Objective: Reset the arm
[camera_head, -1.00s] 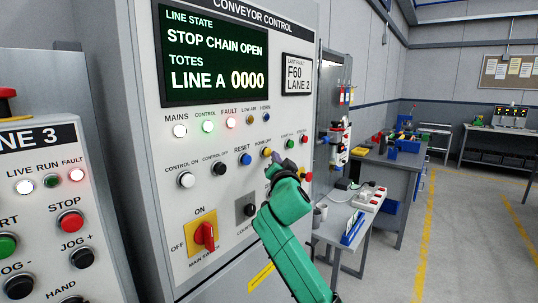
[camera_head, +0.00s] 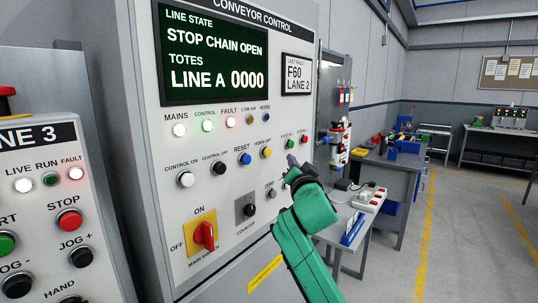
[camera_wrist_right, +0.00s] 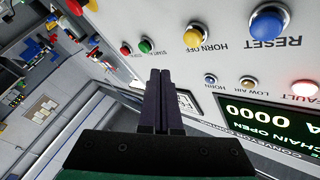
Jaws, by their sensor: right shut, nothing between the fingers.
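My right arm is green and comes up from the bottom in the head view. Its right gripper (camera_head: 291,160) is in front of the right part of the conveyor control panel (camera_head: 225,215), just below the green button (camera_head: 290,144). In the wrist view the two dark fingers (camera_wrist_right: 160,72) are closed together with nothing between them. They point along the panel face with the blue RESET button (camera_wrist_right: 269,22), yellow HORN OFF button (camera_wrist_right: 198,36) and green button (camera_wrist_right: 145,46) beyond. Whether the fingertips touch the panel cannot be told. My left gripper is out of view.
A LANE 3 panel (camera_head: 50,215) stands at the left. The red main switch (camera_head: 204,235) sticks out low on the panel. A small table (camera_head: 330,232) with power strips and a workbench (camera_head: 385,170) stand at the right. The floor (camera_head: 470,240) further right is clear.

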